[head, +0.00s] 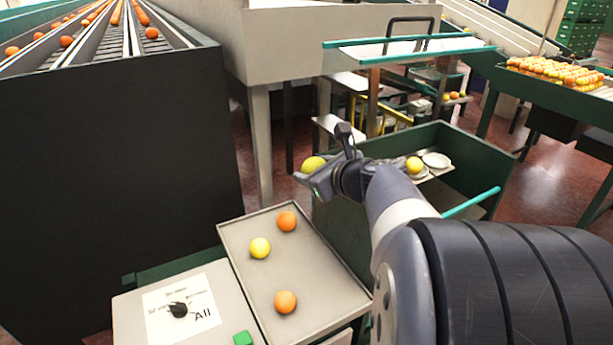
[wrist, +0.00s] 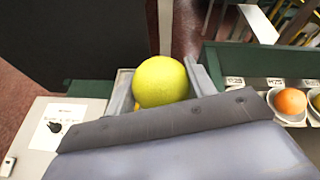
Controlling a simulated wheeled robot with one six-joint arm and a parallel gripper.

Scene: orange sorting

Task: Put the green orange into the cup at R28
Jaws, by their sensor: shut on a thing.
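My gripper (head: 317,175) is shut on a yellow-green orange (head: 313,163), held in the air near the left end of the green sorting bin. In the wrist view the orange (wrist: 160,80) sits between the two fingers. White cups (head: 436,160) show beyond my arm in the head view; a yellowish fruit (head: 414,164) lies by them. In the wrist view one cup at right holds an orange (wrist: 291,101), and another cup is cut off at the edge. Small labels (wrist: 275,82) stand above the cups, too blurred to read surely. I cannot tell which cup is R28.
A grey tray (head: 313,262) at front holds two oranges (head: 286,221) and a yellow fruit (head: 260,247). Left of it is a panel with a black knob (head: 178,310) and a green button (head: 242,338). The dark conveyor cabinet (head: 110,170) stands at left.

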